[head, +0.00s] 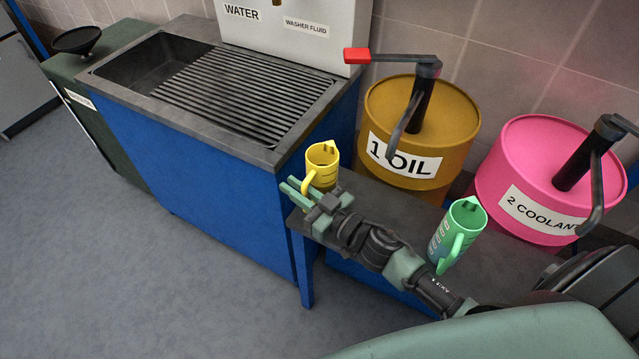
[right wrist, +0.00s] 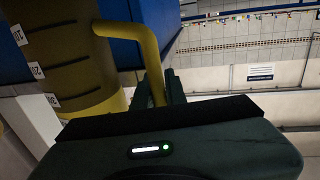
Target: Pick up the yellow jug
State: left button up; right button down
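The yellow jug (head: 321,158) stands upright on the dark bench top, near the corner of the blue sink unit. Its handle faces my right gripper (head: 291,185). In the head view the two green fingers are spread with a gap between them, beside the jug at its handle. In the right wrist view the jug (right wrist: 70,60) fills the upper left, with scale labels on its side. Its bent handle runs down to my right gripper's fingers (right wrist: 160,90); whether they touch it cannot be told. My left gripper is not in view.
A green jug (head: 457,236) stands on the same bench, right of my right arm. An oil drum (head: 446,118) and a pink coolant drum (head: 519,165), both with pumps, stand behind. The sink unit (head: 215,150) is at the left; open floor lies in front.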

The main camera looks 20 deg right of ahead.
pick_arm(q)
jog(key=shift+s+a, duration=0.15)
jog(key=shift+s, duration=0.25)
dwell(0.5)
pick_arm(e)
jog(key=shift+r, duration=0.2)
dwell(0.6)
